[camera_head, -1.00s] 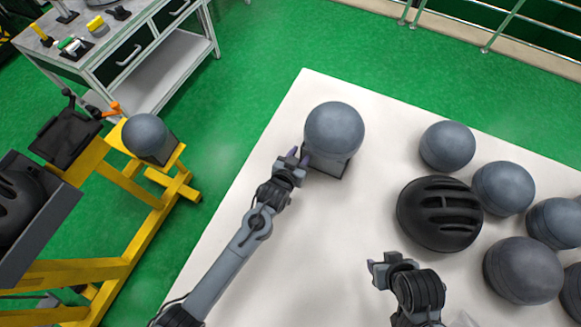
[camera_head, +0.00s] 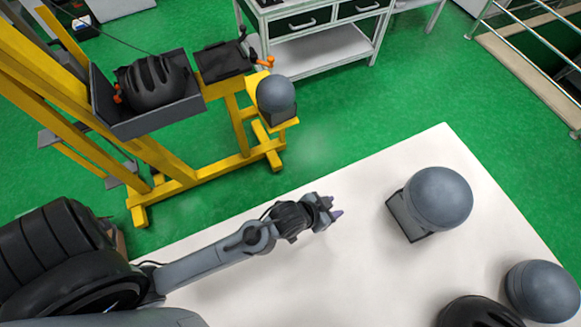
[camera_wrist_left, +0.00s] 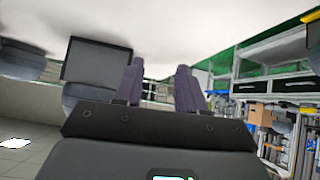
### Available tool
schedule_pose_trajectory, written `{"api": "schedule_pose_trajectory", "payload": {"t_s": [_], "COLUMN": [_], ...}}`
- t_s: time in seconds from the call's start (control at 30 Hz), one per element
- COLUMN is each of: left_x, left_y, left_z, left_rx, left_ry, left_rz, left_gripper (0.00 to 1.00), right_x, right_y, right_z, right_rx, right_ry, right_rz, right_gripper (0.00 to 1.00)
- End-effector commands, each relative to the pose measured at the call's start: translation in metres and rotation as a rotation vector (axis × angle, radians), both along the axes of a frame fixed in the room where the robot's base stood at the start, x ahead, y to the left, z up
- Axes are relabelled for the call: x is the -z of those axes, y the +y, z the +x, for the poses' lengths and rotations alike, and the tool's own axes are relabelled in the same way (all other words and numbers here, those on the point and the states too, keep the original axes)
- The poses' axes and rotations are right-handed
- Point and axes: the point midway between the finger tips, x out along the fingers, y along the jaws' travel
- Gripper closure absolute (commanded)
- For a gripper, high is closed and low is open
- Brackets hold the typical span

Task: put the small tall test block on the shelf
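A grey round-headed test block (camera_head: 438,200) with a dark square base stands on the white table. The left wrist view is inverted and shows its dark base (camera_wrist_left: 95,62) beyond and left of the fingers. A similar round-headed block (camera_head: 276,95) sits on a small yellow shelf (camera_head: 287,124) on the yellow tower. I cannot tell which block is the small tall one. My left gripper (camera_head: 330,212) is over the table, left of the table block and apart from it. Its purple fingers (camera_wrist_left: 160,88) are spread and empty. My right gripper is not in view.
A black helmet (camera_head: 152,85) lies in a grey tray on the yellow tower (camera_head: 195,170). Another helmet (camera_head: 478,312) and a grey ball-shaped block (camera_head: 541,290) are at the table's lower right. A white workbench (camera_head: 325,48) stands behind. The table (camera_head: 330,275) near my left gripper is clear.

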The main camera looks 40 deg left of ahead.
Motion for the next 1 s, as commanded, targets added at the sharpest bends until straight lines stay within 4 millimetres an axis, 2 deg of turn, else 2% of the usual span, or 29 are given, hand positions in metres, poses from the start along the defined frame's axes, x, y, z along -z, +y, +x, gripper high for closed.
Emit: {"api": "schedule_pose_trajectory", "payload": {"t_s": [0.03,0.2,0.27,0.3,0.4,0.53,1.0], "left_x": [-0.002,-0.012,-0.017,-0.02,-0.026,-0.029,-0.029], "left_y": [0.018,0.069,0.082,0.089,0.101,0.107,0.106], "left_z": [-0.022,-0.091,-0.111,-0.122,-0.141,-0.15,-0.15], "left_rx": [-0.017,-0.058,-0.068,-0.075,-0.084,-0.088,-0.088], "left_ry": [0.07,0.297,0.358,0.392,0.45,0.479,0.479], "left_rz": [0.019,0.099,0.123,0.137,0.163,0.175,0.173], "left_gripper": [0.6,0.6,0.6,0.6,0.6,0.6,0.6], "right_x": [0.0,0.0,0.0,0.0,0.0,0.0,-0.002], "right_y": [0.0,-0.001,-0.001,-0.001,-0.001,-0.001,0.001], "right_z": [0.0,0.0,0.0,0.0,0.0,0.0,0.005], "right_rx": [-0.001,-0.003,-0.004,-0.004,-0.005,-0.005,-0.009], "right_ry": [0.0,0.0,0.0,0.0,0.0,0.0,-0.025], "right_rz": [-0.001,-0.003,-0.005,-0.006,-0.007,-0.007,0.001], "right_gripper": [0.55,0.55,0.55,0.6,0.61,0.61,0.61]}}
